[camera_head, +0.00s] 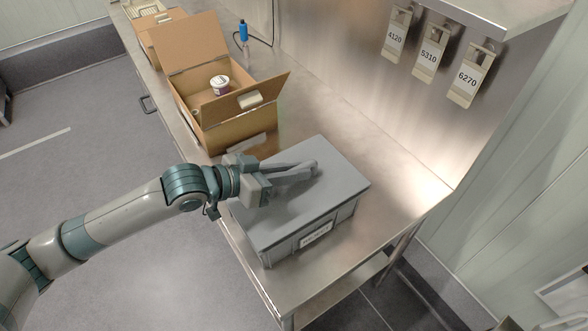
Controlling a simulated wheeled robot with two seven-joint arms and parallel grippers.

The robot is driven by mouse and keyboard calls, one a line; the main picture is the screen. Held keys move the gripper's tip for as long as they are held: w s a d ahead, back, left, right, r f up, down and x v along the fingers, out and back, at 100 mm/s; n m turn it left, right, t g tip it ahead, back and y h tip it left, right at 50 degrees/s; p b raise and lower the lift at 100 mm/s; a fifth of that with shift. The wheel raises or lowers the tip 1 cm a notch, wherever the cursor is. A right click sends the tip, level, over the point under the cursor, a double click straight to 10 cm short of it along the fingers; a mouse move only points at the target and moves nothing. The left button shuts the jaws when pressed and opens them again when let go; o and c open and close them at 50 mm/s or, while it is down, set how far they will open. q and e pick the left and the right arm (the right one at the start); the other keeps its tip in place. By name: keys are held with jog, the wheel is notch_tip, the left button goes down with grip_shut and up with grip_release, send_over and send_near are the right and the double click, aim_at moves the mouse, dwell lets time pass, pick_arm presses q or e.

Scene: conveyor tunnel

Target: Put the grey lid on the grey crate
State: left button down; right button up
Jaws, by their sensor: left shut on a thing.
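The grey lid (302,205) is a flat rectangular panel over the top of the grey crate (285,250), at the near end of the steel table. The crate's near side, with a white label, shows below the lid. The lid looks level and roughly lined up with the crate. I cannot tell whether it rests fully on the rim. My left gripper (300,171) reaches in from the left over the lid and is shut on it. The fingers hide the part they grip. My right gripper is not in view.
An open cardboard box (225,131) with a small white tub (220,85) stands behind the crate. Another box (150,30) is farther back. A blue bottle (243,31) stands near the wall. Numbered tags (430,53) hang at upper right. Bare steel tabletop (400,190) lies right of the crate.

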pick_arm(q)
jog(key=shift+f, duration=0.65)
jog(key=c, duration=1.7)
grip_release()
jog(key=shift+o, duration=0.2)
jog(key=b+v, duration=0.5)
jog(key=v, duration=1)
jog(key=shift+s+a, duration=0.1)
jog(key=shift+a, duration=0.2)
jog(key=shift+b+v, duration=0.3)
jog(key=shift+v, duration=0.6)
jog(key=shift+d, duration=0.1)
